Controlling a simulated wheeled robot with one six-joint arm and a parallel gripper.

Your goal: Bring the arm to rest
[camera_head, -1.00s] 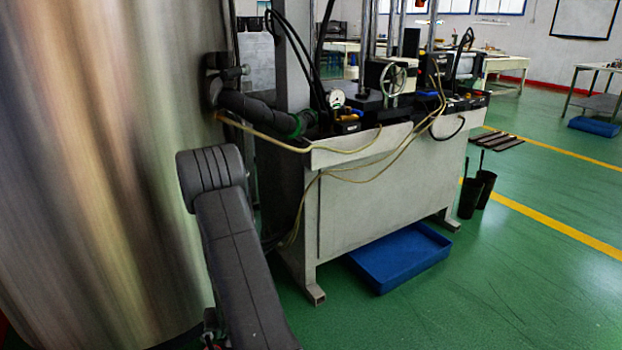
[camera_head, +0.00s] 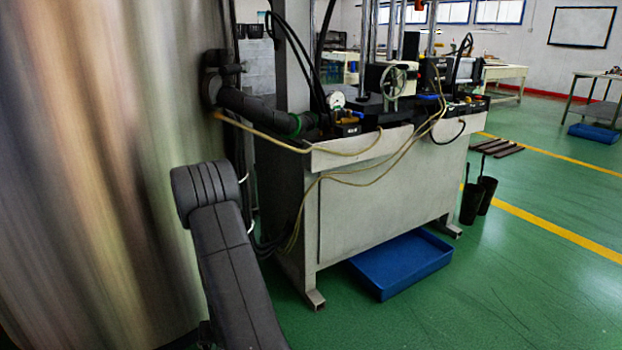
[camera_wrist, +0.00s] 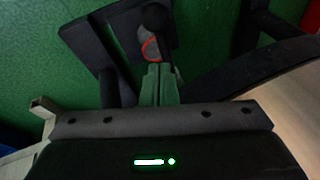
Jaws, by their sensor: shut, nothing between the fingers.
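My arm shows in the head view as a dark grey link with a rounded joint, rising from the bottom edge in front of the shiny metal cylinder. My gripper (camera_wrist: 160,72) shows in the wrist view, with its two greenish fingers together. It is shut and I see nothing between the fingers. It is over the green floor (camera_wrist: 50,70), near dark parts that look like my own body. The gripper is not clearly visible in the head view.
A large metal cylinder (camera_head: 90,180) fills the left. A grey machine bench (camera_head: 385,190) with hoses and a handwheel stands just beyond my arm. A blue tray (camera_head: 400,264) lies under it, and two black bins (camera_head: 478,200) stand to its right. Green floor is clear at lower right.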

